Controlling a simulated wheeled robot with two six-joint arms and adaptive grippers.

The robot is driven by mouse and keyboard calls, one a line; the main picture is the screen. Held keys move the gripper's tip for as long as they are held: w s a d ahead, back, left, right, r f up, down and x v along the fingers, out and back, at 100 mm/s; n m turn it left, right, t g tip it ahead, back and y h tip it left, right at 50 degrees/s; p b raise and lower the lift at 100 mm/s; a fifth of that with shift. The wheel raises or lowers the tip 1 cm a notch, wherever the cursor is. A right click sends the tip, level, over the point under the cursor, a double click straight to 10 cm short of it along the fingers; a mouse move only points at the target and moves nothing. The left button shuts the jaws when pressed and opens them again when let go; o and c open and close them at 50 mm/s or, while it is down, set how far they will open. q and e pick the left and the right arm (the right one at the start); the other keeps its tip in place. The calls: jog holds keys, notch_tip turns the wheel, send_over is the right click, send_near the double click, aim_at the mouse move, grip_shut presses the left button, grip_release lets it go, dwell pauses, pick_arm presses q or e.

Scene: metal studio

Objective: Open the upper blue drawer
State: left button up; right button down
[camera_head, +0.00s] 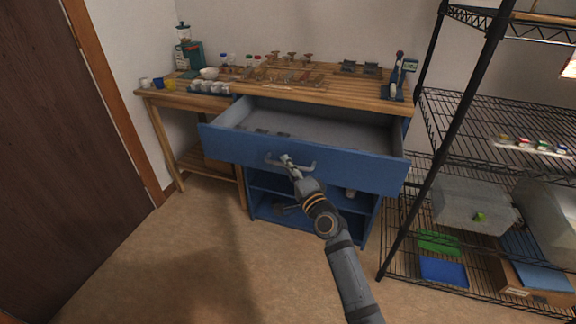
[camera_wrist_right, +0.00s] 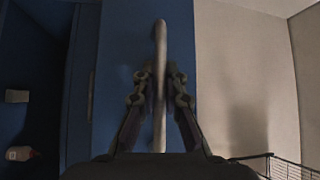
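The upper blue drawer (camera_head: 362,174) is pulled well out from the cabinet under the wooden worktop, and its grey interior shows in the head view. Its front also shows in the right wrist view (camera_wrist_right: 120,42). A grey bar handle (camera_head: 271,159) is on the drawer front, and it runs between my fingers in the right wrist view (camera_wrist_right: 160,38). My right gripper (camera_head: 288,162) is at the middle of this handle, its fingers closed in on both sides of it. The fingertips also show in the right wrist view (camera_wrist_right: 160,72). My left gripper is not in view.
Below the drawer are open blue shelves (camera_head: 268,182) with small items. The wooden worktop (camera_head: 330,91) carries several tools and cups. A black wire rack (camera_head: 462,125) stands close on the right, a brown door (camera_head: 60,130) on the left. The floor (camera_head: 180,260) in front is clear.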

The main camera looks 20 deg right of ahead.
jog(key=c, duration=1.4)
grip_release()
jog(key=v, duration=1.2)
